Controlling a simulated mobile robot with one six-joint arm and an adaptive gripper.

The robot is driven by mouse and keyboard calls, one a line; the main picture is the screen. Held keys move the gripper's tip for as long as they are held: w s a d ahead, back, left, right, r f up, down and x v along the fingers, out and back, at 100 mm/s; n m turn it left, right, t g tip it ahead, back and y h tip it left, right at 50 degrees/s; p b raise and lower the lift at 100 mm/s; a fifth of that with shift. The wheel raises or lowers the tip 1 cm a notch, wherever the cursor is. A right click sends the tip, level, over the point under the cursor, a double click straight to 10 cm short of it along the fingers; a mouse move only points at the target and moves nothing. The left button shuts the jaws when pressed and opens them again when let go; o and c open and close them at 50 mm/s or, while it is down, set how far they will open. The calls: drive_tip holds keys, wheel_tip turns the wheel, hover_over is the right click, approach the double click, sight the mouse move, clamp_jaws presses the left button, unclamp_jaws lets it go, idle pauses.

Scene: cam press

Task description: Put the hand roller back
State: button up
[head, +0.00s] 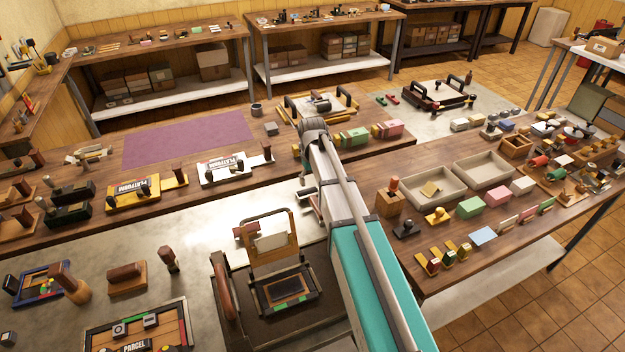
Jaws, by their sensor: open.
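My arm reaches up the middle of the head view, and its wrist bends down over the near edge of the wooden bench (60,232). My gripper (306,194) hangs at the left of the arm, small and partly hidden by it. It is open, and nothing shows held in it. A small dark and grey tool, which looks like the hand roller (320,104), lies on a pale slab between yellow rails at the back of the bench, just beyond my wrist. My gripper is apart from it, on the nearer side. Its fine shape is too small to tell.
A press with a raised frame (291,222) stands left of my forearm. A purple mat (185,138) lies bare on the bench. Pale trays (483,172), blocks and stamps crowd the right bench. Platform stamps (146,196) stand left.

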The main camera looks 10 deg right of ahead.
sight(312, 196)
drive_tip(key=shift+r+p, duration=1.35)
drive_tip(key=shift+r, duration=0.35)
drive_tip(key=shift+s, duration=0.1)
drive_tip(key=s+m, duration=0.2)
drive_tip(key=s, duration=2)
drive_tip(key=shift+d, duration=0.25)
